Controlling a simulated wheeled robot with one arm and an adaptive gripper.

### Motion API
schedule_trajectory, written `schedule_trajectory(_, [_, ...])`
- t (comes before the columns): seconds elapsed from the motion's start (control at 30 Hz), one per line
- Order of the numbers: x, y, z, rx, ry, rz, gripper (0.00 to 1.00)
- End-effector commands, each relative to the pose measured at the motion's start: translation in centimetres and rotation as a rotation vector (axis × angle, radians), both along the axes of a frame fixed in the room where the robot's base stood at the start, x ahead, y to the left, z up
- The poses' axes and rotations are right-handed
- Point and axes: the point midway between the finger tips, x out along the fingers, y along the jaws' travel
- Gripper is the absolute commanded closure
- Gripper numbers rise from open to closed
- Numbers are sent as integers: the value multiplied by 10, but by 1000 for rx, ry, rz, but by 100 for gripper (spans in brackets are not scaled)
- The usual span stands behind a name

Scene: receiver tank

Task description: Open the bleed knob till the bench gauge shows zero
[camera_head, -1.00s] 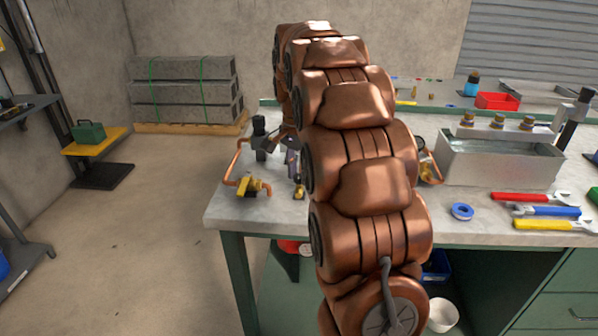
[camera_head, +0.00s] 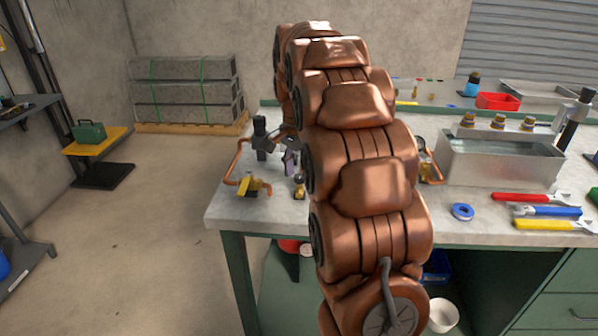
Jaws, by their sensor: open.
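My copper-coloured arm covers the middle of the bench and hides most of the tank assembly. My gripper (camera_head: 290,153) shows only in part, left of the arm above the bench. Its jaws are open, with nothing seen between them. A small brass fitting with a dark rounded top (camera_head: 299,187) stands just below the gripper, apart from it in the picture; it may be the bleed knob. A yellow-handled valve (camera_head: 253,187) sits on the copper pipe (camera_head: 233,162) to the left. I cannot make out the bench gauge or its reading.
A metal bin (camera_head: 495,165) with brass fittings on its rim stands right of my arm. Blue tape (camera_head: 462,211) and coloured wrenches (camera_head: 545,211) lie at the front right. A dark upright post (camera_head: 260,138) stands close left of the gripper. The bench's front left corner is clear.

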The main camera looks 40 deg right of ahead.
Motion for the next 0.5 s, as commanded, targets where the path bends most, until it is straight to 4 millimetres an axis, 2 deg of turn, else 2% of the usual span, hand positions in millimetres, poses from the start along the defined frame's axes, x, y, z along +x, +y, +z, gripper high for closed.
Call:
schedule_trajectory(0.23, [1,0,8,-1,-1,0,45])
schedule_trajectory(0.5, [3,0,40,-2,-5,0,45])
